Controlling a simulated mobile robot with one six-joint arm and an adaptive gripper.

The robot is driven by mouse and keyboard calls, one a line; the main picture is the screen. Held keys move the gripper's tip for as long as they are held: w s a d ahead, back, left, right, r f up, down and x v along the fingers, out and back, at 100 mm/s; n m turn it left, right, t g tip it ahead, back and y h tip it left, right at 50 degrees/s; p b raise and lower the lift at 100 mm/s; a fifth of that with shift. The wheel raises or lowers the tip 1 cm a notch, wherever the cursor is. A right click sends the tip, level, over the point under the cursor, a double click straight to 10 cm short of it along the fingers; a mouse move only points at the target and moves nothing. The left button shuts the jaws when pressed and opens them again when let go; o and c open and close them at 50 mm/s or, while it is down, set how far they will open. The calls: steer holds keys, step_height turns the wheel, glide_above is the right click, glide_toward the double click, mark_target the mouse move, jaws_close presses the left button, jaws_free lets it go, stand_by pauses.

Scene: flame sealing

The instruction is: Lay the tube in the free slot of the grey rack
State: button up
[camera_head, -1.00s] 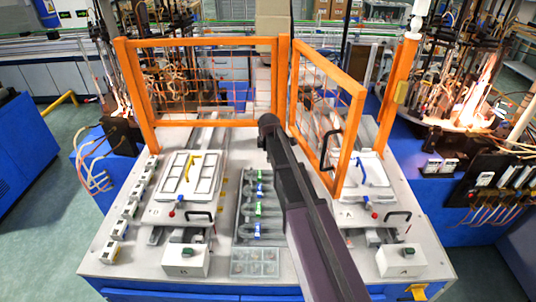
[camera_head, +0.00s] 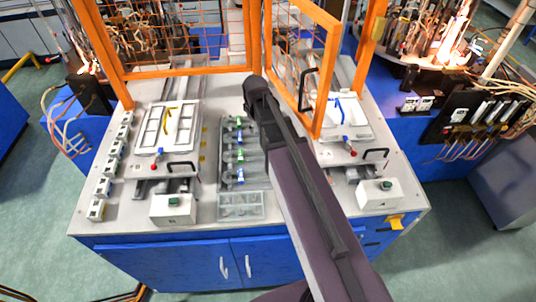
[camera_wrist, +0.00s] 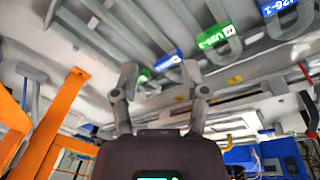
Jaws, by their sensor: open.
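The grey rack (camera_head: 222,166) stands in the middle of the table, left of my arm. Several U-bent tubes lie in it with green (camera_head: 240,155) and blue (camera_head: 240,175) labels. In the wrist view, a green-labelled tube (camera_wrist: 213,37) and a blue-labelled tube (camera_wrist: 280,9) show at the upper right, beyond my fingertips. My gripper (camera_wrist: 159,82) is open, with nothing visible between its fingers, apart from the tubes. In the head view my arm hides the gripper and part of the rack's right side. I cannot tell which slot is free.
A white fixture (camera_head: 168,128) stands left of the rack, and another (camera_head: 343,115) right of my arm. An orange mesh guard (camera_head: 328,75) rises close to the arm's right side. A clear-lidded compartment box (camera_head: 241,206) sits at the rack's front.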

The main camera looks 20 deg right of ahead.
steer(key=s+m+g, duration=0.1)
steer(key=s+m, duration=0.7)
steer(key=s, duration=0.6)
steer(key=shift+s+g, duration=0.4)
steer(key=shift+f, duration=0.15)
